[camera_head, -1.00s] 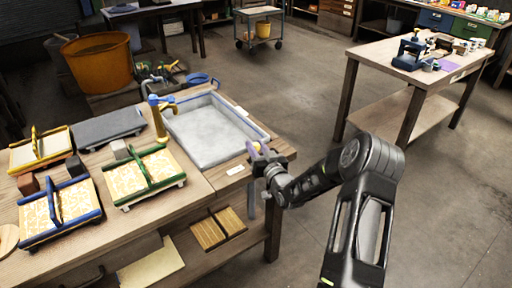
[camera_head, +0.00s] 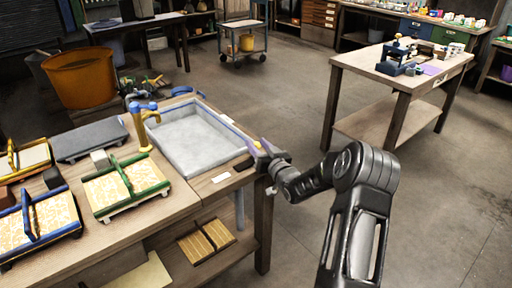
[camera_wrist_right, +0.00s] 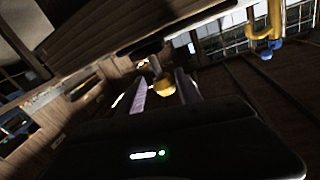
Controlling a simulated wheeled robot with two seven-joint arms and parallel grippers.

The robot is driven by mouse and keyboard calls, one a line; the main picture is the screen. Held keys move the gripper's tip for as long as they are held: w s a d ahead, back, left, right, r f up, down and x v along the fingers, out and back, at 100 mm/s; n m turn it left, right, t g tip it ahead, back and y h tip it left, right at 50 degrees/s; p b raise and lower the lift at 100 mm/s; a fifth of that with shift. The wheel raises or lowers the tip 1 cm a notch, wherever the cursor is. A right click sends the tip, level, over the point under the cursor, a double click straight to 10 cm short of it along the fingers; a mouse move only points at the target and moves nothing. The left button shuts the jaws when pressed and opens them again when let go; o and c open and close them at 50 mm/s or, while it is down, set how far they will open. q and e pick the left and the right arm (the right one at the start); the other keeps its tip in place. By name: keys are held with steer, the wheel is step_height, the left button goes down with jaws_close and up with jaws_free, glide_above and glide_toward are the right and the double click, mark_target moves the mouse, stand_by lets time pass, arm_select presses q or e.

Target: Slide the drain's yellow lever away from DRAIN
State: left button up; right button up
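The drain's yellow lever shows as a small yellow knob (camera_head: 257,145) at the right end of the blue-rimmed grey basin (camera_head: 195,140). In the right wrist view the rounded yellow knob (camera_wrist_right: 162,89) sits between my fingers, on a dark stem. My right gripper (camera_head: 262,154) is at the bench's right edge, its lilac fingers on either side of the knob. In the wrist view the fingers (camera_wrist_right: 162,92) stand apart, with what look like gaps beside the knob. I cannot tell whether either finger touches it. The DRAIN lettering is not readable. My left gripper is out of view.
A wooden bench (camera_head: 185,198) carries the basin, a blue-and-yellow tap (camera_head: 146,122) and framed moulds, including a green-barred one (camera_head: 125,187). A small white label (camera_head: 221,177) lies by the basin. Open floor (camera_head: 290,100) lies between this bench and another table (camera_head: 405,82).

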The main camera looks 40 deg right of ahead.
steer(key=shift+o, duration=0.7)
steer(key=v, duration=0.7)
steer(key=shift+s+b, duration=0.4)
steer(key=shift+a, duration=0.1)
